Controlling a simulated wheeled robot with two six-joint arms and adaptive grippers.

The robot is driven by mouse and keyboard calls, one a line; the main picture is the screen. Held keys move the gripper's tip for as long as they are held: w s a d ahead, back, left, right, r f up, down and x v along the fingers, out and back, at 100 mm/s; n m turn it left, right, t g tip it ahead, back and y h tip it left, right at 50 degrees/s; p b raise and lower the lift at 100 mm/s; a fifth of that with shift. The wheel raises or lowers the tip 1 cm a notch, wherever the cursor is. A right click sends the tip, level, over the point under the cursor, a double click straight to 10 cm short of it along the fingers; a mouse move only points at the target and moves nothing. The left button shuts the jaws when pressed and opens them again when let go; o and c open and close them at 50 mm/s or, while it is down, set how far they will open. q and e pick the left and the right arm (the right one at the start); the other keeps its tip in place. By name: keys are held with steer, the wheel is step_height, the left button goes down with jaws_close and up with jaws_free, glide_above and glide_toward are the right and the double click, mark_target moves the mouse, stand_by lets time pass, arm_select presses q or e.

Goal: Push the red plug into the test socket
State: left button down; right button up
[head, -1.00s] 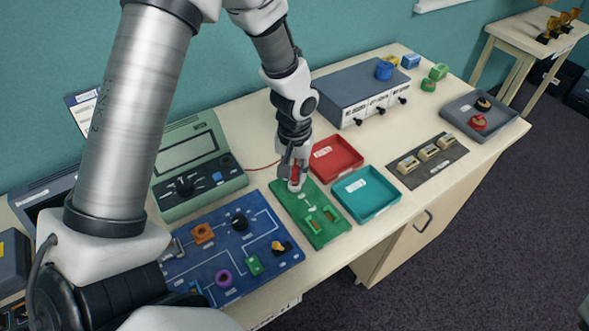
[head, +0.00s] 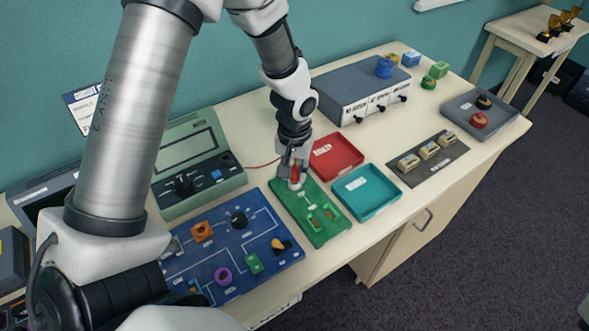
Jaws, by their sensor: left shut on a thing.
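The red plug (head: 296,173) is upright in my left gripper (head: 294,174), which is shut on it. The plug is at the far end of the green board (head: 318,222), over or at a pale round spot there. That spot looks like the test socket (head: 295,186), though the gripper and plug partly hide it. I cannot tell how deep the plug sits. A thin red lead (head: 262,165) runs from the plug's area to the green meter (head: 199,165). My right gripper does not show.
A red tray (head: 336,158) and a teal tray (head: 366,193) stand right of the green board. A blue circuit board (head: 265,234) lies to its left. A grey box with switches (head: 358,88) stands behind.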

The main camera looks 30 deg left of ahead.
arm_select(q)
steer(key=shift+f+b, duration=0.35)
steer(key=shift+f, duration=0.15)
stand_by(0.3)
steer(key=c, duration=0.8)
jaws_free()
steer(key=shift+c, duration=0.2)
steer(key=shift+o, duration=0.3)
steer(key=o, duration=0.4)
steer(key=shift+r, duration=0.1)
step_height(320, 180, up, 8)
steer(key=p, duration=0.7)
